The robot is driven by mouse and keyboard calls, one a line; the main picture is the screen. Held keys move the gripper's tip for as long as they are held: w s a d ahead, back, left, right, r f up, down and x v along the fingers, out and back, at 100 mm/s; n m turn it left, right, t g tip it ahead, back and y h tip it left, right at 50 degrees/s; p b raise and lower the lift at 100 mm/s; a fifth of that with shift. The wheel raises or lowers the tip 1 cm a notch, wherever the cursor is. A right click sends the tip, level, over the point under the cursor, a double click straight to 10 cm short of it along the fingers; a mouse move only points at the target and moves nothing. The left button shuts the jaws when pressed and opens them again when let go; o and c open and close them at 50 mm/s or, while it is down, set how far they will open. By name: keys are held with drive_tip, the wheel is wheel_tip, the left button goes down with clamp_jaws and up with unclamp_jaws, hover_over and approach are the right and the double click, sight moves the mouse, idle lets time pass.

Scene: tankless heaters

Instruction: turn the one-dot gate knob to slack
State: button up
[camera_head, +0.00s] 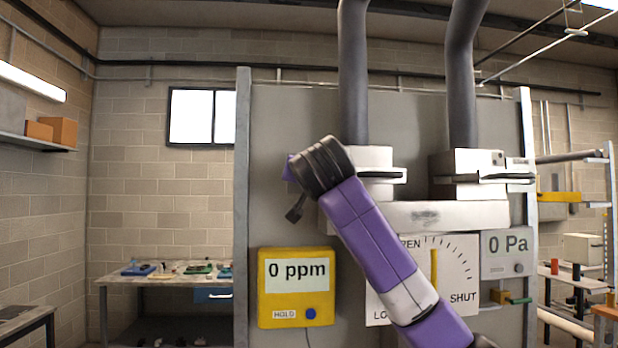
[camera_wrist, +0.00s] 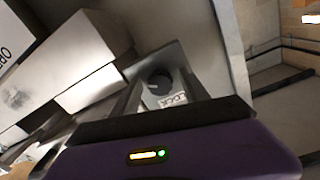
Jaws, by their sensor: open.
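A dark round knob (camera_wrist: 160,82) sits on a small grey plate in the wrist view, with a small white label (camera_wrist: 173,100) below it. The label's lettering is blurred and turned, and I cannot make out any dots. In the head view two pale boxes sit under the pipes, one at left (camera_head: 372,158) partly behind my arm and one at right (camera_head: 470,163) with a small dark knob (camera_head: 497,157). My gripper (camera_head: 295,206) is left of the left box, in front of the grey panel. It holds nothing I can see; its fingers are poorly shown.
A yellow meter (camera_head: 297,317) reading 0 ppm hangs below my gripper. A white dial board (camera_head: 460,265) with a yellow pointer is partly behind my arm. A grey gauge (camera_head: 507,255) reads 0 Pa. A workbench (camera_head: 120,277) stands at left.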

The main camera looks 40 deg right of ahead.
clamp_jaws()
drive_tip(key=shift+s+d+r+n+t+y+p, duration=0.1)
drive_tip(key=shift+n+t+p, duration=0.2)
drive_tip(key=shift+n, duration=3.35)
drive_tip(key=shift+d+n+t+y+p, duration=0.1)
drive_tip(key=shift+n+p, duration=0.25)
drive_tip(key=shift+n, duration=3.25)
drive_tip(key=shift+s+r+n+t+y+p, duration=0.1)
drive_tip(key=shift+n+t+p, duration=0.2)
drive_tip(key=shift+n, duration=3.35)
drive_tip(key=shift+f, duration=0.1)
unclamp_jaws()
